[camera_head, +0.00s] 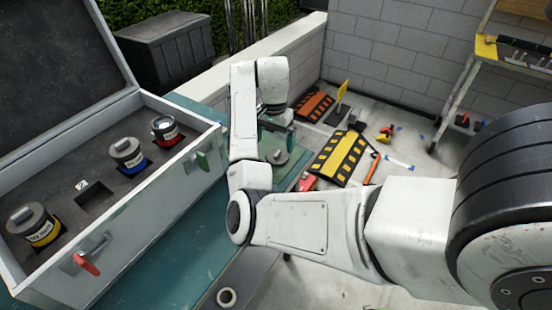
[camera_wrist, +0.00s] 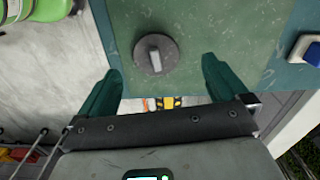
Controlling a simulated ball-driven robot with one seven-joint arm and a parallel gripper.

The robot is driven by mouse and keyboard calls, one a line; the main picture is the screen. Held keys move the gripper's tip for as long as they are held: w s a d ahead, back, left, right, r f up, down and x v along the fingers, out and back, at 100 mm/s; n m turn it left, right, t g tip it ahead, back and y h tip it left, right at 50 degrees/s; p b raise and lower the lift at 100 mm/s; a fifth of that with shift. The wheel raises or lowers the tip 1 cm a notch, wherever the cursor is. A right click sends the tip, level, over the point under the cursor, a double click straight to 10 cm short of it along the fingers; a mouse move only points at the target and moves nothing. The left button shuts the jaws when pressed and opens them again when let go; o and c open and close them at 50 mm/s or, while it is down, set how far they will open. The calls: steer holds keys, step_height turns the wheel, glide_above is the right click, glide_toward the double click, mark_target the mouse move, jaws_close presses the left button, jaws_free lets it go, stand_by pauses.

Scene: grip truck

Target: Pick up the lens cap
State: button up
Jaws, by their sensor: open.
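The lens cap (camera_wrist: 155,55) is a round grey disc with a raised bar handle. It lies flat on a green surface, and in the head view it shows as a small grey disc (camera_head: 277,157) just below my gripper. My gripper (camera_wrist: 160,68) has its two green fingers apart, one on each side of the cap in the wrist view. Nothing is between them in their grip, and I cannot tell the height gap. In the head view my gripper (camera_head: 277,116) is partly hidden by my wrist.
An open grey case (camera_head: 135,212) at left holds lens-like cylinders with yellow (camera_head: 36,225), blue (camera_head: 127,155) and red (camera_head: 166,129) bands, and an empty slot (camera_head: 94,199). Yellow-black ramps (camera_head: 341,157) are on the floor beyond.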

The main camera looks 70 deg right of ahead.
mark_target(276, 155)
steer(key=shift+s+a+f+p, duration=0.15)
steer(key=shift+f+p, duration=0.1)
steer(key=shift+f, duration=1.15)
steer(key=shift+s+f+p, duration=0.15)
steer(key=shift+f+p, duration=0.1)
steer(key=shift+f, duration=1.1)
steer(key=c, duration=1)
steer(key=shift+r, duration=0.2)
